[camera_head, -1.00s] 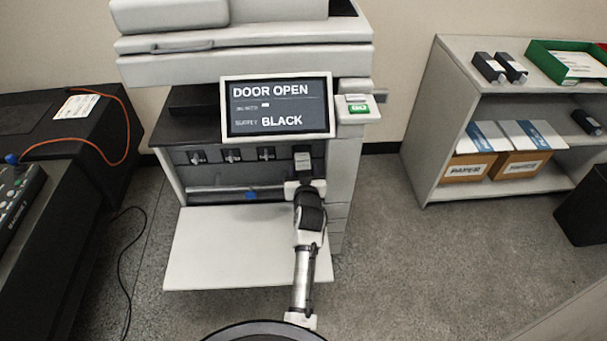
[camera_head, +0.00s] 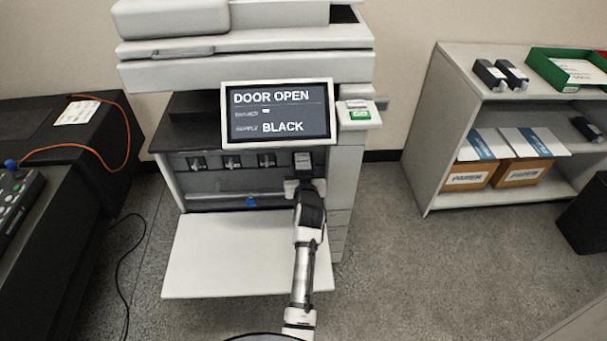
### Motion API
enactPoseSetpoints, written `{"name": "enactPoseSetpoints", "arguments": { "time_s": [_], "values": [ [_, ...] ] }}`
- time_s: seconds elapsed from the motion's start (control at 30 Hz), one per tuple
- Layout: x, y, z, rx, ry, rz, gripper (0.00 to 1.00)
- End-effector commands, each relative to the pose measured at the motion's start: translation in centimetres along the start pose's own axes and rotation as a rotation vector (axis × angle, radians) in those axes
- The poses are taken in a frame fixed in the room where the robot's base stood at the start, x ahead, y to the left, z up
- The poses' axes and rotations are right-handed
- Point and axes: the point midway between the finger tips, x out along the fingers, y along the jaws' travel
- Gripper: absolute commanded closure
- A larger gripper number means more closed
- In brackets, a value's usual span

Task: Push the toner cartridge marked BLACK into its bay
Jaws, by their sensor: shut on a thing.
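The printer (camera_head: 350,190) stands with its front door (camera_head: 225,265) folded down. Its screen (camera_head: 277,110) reads DOOR OPEN and BLACK. My gripper (camera_head: 304,180) is at the rightmost bay in the row, shut on a dark toner cartridge (camera_head: 303,161) with a grey label on its end. The cartridge's label is too small to read. Its body is mostly hidden inside the bay, and I cannot tell how deep it sits. Several other cartridges or bay fronts (camera_head: 232,161) line the row to the left.
A shelf (camera_head: 425,150) at right holds dark cartridges (camera_head: 489,73), a green tray (camera_head: 540,65) and paper boxes (camera_head: 467,176). A dark bench (camera_head: 75,150) with an orange cable (camera_head: 128,135) stands at left. A blue piece (camera_head: 250,202) shows below the bays. Floor right of the printer is clear.

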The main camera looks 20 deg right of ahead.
Motion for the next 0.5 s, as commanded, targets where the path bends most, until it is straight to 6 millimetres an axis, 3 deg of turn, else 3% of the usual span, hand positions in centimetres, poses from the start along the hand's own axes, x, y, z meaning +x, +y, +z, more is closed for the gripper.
{"name": "enactPoseSetpoints", "arguments": {
  "time_s": [0.5],
  "values": [
    [1.5,0.0,-0.6,-0.001,0.005,0.000,0.89]
  ]
}}
